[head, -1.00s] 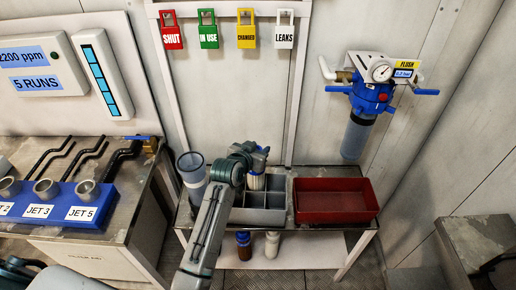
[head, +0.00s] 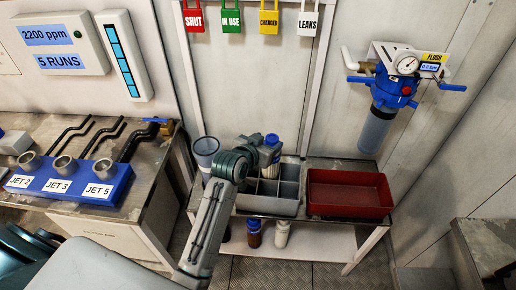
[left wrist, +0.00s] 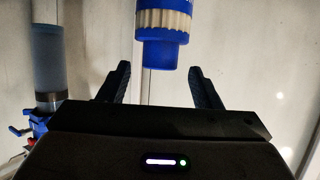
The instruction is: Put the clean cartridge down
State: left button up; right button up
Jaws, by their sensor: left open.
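The cartridge (head: 269,157), white with a blue cap, stands upright at the grey divided tray (head: 266,208), toward its back. My arm hides part of it, so I cannot tell exactly which compartment it is in. In the left wrist view the cartridge (left wrist: 163,22) shows its ribbed pale body and blue end, beyond and between my fingertips. My left gripper (left wrist: 160,76) is open, with nothing held. In the head view my left gripper (head: 254,146) is beside the cartridge, partly hidden by its own wrist. My right gripper is not in view.
An empty red tray (head: 349,205) sits right of the grey tray on the bench. Bottles (head: 254,233) are on the lower shelf. A blue filter housing (head: 395,88) hangs on the wall. The jet block (head: 70,178) is at left.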

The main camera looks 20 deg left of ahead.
pick_arm(q)
jog(key=v, duration=0.6)
jog(key=shift+s+a, duration=0.1)
